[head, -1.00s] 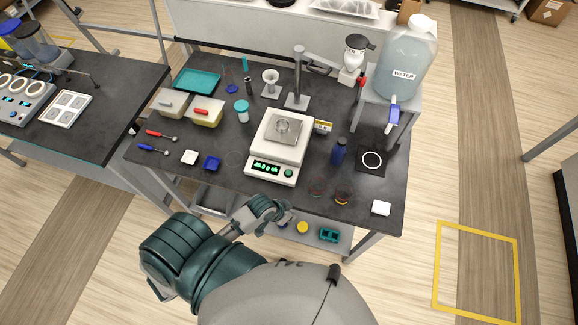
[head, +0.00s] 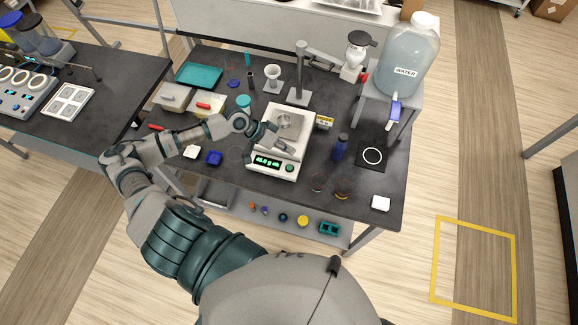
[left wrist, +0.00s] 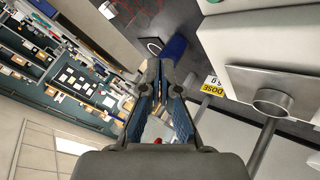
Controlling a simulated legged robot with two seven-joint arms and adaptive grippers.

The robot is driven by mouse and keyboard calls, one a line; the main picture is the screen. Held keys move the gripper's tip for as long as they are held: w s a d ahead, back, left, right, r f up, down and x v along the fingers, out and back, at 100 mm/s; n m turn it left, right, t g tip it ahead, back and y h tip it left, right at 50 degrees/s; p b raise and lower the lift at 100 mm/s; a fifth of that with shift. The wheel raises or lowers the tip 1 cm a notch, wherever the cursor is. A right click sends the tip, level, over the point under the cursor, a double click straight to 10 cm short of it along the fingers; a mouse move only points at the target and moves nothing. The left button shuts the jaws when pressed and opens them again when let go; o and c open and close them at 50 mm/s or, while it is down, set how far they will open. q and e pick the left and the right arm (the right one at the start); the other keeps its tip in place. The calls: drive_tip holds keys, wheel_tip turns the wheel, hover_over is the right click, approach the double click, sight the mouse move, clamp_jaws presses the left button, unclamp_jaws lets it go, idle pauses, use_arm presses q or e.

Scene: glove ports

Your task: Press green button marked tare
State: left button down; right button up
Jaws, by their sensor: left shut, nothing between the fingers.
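The white balance (head: 262,150) stands on the dark bench, with a lit green display (head: 267,161) on its front. The round green button (head: 290,168) is right of the display. A small metal cup (head: 284,120) sits on the pan. Contact cannot be told. Its shut fingers also show in the left wrist view (left wrist: 160,82), with a pale block and metal cylinder (left wrist: 272,100) at right. The button cannot be made out there. My right gripper is not in view.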

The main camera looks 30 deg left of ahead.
use_arm(q)
drive_tip(key=shift+d, duration=0.15)
drive_tip(key=shift+f, duration=0.1)
drive_tip(key=b, duration=0.6)
hover_over(288, 167)
wheel_tip(288, 167, down, 7)
drive_tip(key=shift+r, duration=0.1)
drive_tip(key=shift+w+f, duration=0.1)
drive_tip(key=shift+f, duration=0.8)
drive_tip(key=shift+f, duration=0.2)
